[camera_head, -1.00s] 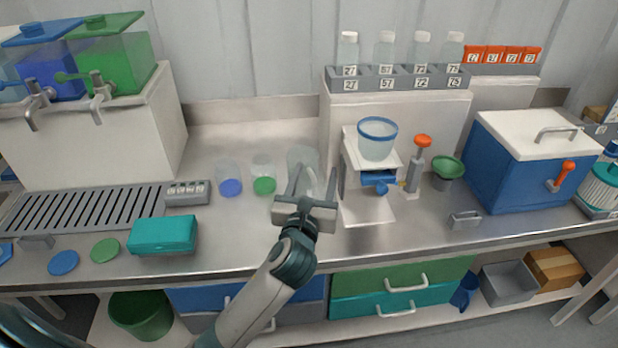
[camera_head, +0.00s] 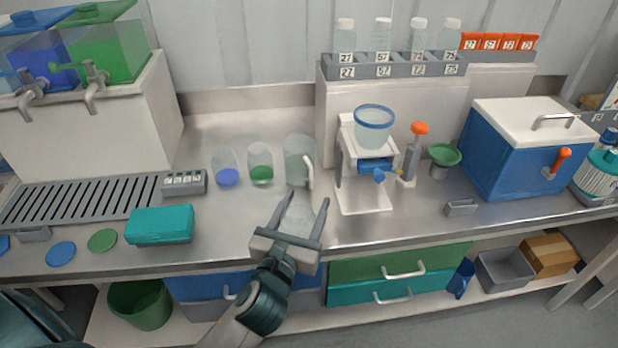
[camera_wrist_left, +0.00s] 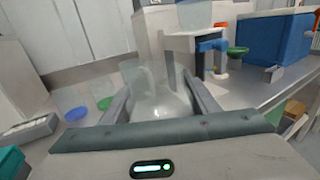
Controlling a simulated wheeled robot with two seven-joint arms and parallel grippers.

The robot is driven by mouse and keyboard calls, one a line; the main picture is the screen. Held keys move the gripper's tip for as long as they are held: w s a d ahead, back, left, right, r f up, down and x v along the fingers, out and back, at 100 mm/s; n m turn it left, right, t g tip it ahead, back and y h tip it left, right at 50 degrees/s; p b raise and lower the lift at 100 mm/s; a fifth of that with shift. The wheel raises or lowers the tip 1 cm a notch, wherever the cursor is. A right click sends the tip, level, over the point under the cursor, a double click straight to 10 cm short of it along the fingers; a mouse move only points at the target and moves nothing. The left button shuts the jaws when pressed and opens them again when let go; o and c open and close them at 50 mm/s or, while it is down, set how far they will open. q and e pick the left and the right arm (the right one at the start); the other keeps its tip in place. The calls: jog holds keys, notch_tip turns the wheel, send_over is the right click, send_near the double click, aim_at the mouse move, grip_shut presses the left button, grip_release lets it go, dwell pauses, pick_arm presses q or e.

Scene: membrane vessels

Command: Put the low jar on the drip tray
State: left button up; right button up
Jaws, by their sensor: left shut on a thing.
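The low jar (camera_head: 297,216) is a squat, clear glass vessel, faint against the steel bench. My left gripper (camera_head: 304,207) is shut on it, one finger on each side, near the front of the bench. In the left wrist view the jar (camera_wrist_left: 160,103) sits between the two fingers and looks empty; its base is hidden by the gripper body. I cannot tell how far it is above the bench. The drip tray (camera_head: 84,204) is a grey slotted plate at the left of the bench, with nothing standing on it. My right gripper is not in view.
Behind the jar stand a clear jug (camera_head: 299,160), a green-bottomed cup (camera_head: 261,174) and a blue-bottomed cup (camera_head: 226,176). Dispenser taps (camera_head: 93,90) overhang the tray's back.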

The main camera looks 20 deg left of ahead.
aim_at(298, 223)
pick_arm(q)
jog(key=s+d+m+h, duration=0.1)
jog(key=s+d, duration=0.1)
jog(key=s, duration=0.6)
jog(key=shift+s+h, duration=0.2)
jog(key=shift+h, duration=0.2)
jog(key=shift+a+f, duration=0.1)
